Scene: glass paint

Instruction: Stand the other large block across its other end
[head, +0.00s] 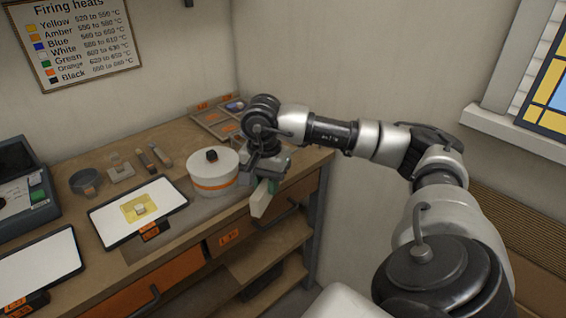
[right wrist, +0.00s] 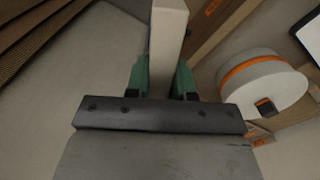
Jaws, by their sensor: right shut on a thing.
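My right gripper (head: 265,184) is shut on a long cream block (head: 261,203). The block hangs in the air just off the front edge of the bench, to the right of the round kiln. In the right wrist view the block (right wrist: 168,38) stands out from between the green fingers (right wrist: 160,78). A white panel (head: 168,194) lies on the bench with a yellow sheet (head: 129,209) on it. A small pale piece (head: 141,210) sits on the sheet; its exact shape is too small to tell. My left gripper is not in view.
A white round kiln (head: 213,180) with an orange band stands between panel and gripper; it also shows in the right wrist view (right wrist: 262,88). A second white panel (head: 40,268), a dark bowl (head: 87,183), a grey box (head: 22,205) and a sectioned tray (head: 212,118) are on the bench.

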